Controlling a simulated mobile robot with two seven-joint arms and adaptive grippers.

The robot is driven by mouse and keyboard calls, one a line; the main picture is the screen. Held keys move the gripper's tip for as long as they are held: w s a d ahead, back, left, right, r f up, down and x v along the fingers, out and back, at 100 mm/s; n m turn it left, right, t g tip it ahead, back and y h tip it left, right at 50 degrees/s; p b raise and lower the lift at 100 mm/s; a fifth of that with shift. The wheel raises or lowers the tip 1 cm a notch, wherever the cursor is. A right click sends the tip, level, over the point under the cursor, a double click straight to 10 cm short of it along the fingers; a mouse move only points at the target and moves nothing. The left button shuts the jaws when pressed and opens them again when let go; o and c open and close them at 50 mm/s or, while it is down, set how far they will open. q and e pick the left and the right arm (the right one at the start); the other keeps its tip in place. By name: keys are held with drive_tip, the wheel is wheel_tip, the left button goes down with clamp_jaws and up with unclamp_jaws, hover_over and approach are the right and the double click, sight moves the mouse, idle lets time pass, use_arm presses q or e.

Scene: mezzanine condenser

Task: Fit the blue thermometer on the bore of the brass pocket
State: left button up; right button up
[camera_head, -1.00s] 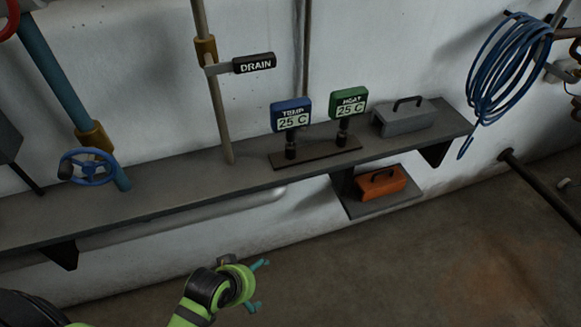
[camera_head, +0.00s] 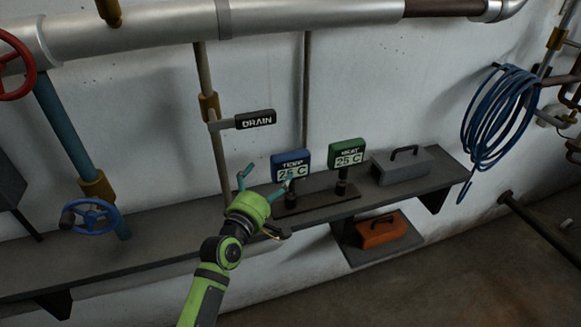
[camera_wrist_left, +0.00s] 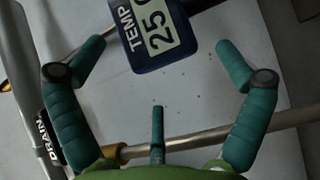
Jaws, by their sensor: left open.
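The blue thermometer (camera_head: 290,158), labelled TEMP with 25 C on its face, stands upright in a dark rack (camera_head: 325,200) on the wall shelf. Its display (camera_wrist_left: 155,40) shows in the left wrist view at the top, roughly between the fingers. My left gripper (camera_head: 264,180) is open and empty, just left of and in front of the thermometer; its fingers (camera_wrist_left: 160,55) are spread wide. The gripper partly hides the thermometer's lower part. A brass-coloured fitting (camera_head: 109,10) is cut off by the top edge; I cannot tell whether it is the pocket, and no bore shows.
A green HEAT gauge (camera_head: 347,153) stands close right of the thermometer. A grey toolbox (camera_head: 402,168) is further right; an orange one (camera_head: 382,231) sits on a lower shelf. A DRAIN tag (camera_head: 255,119) on a thin pipe is behind the gripper. A large pipe (camera_head: 300,18) runs above.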

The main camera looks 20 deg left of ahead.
sight(277, 173)
use_arm(q)
drive_tip(key=shift+w+d+f+p, duration=0.1)
drive_tip(key=shift+w+d+p, duration=0.15)
drive_tip(key=shift+w, duration=0.9)
drive_tip(key=shift+w+d+p, duration=0.1)
drive_tip(key=shift+w+d, duration=0.15)
drive_tip(key=shift+w, duration=0.9)
clamp_jaws()
